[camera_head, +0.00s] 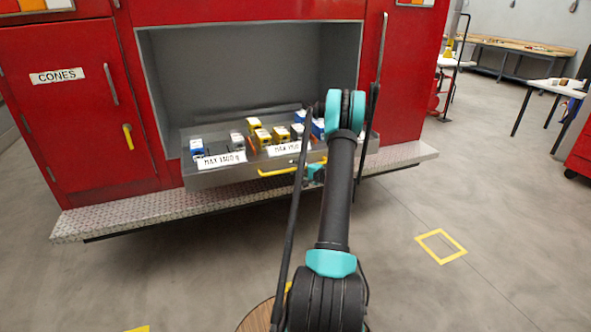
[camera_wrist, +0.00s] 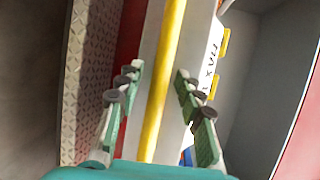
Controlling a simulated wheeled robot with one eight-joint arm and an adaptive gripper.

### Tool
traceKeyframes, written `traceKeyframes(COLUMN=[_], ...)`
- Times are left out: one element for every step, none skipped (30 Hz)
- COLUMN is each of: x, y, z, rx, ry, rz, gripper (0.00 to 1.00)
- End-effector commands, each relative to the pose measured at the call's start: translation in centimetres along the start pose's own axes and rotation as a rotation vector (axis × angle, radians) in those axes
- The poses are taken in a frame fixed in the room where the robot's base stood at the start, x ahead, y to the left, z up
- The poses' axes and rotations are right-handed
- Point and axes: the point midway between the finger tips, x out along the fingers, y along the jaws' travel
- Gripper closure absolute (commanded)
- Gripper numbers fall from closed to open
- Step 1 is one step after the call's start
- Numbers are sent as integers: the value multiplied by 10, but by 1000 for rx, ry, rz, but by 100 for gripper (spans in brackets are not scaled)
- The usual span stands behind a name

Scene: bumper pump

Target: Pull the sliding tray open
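The grey sliding tray (camera_head: 215,178) sits low in the recess of the red truck body, its front edge over the tread-plate step. A yellow handle bar (camera_head: 278,172) runs along its front and shows in the wrist view (camera_wrist: 167,60). Small boxes stand in the tray, behind white "MAX" labels. My gripper (camera_wrist: 157,75) is open, its green fingers on either side of the yellow bar, with gaps visible. In the head view my gripper (camera_head: 316,172) is at the right part of the handle, partly hidden by my arm, which also covers the tray's right part.
The tread-plate step (camera_head: 120,214) juts out below the tray. A red door marked CONES (camera_head: 62,120) is shut at the left. The floor in front is clear, with a yellow marked square (camera_head: 440,246) at the right. Work tables (camera_head: 515,48) stand far right.

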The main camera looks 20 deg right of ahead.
Motion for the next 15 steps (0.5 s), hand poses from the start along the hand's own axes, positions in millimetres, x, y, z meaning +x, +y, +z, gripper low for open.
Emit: traceKeyframes(x=[-4,-7,-12,-16,-21,-29,-35,-42,-50,-56,-63,-71,-77,-82,-89], y=[0,0,0,0,0,0,0,0,0,0,0,0,0,0,0], z=[-1,-1,-1,-2,-1,-1,-2,-2,-1,-2,-2,-1,-1,-1,-1], rx=[0,1,1,1,1,1,1,1,1,1,1,1,1,1,1], ry=[2,3,3,3,3,4,5,4,4,5,5,4,5,4,3], rz=[0,0,0,0,0,-1,-1,-1,-1,-1,-1,-1,-1,-1,-1], gripper=[64,64,64,64,64,64,64,64,64,64,64,64,64,64,64])
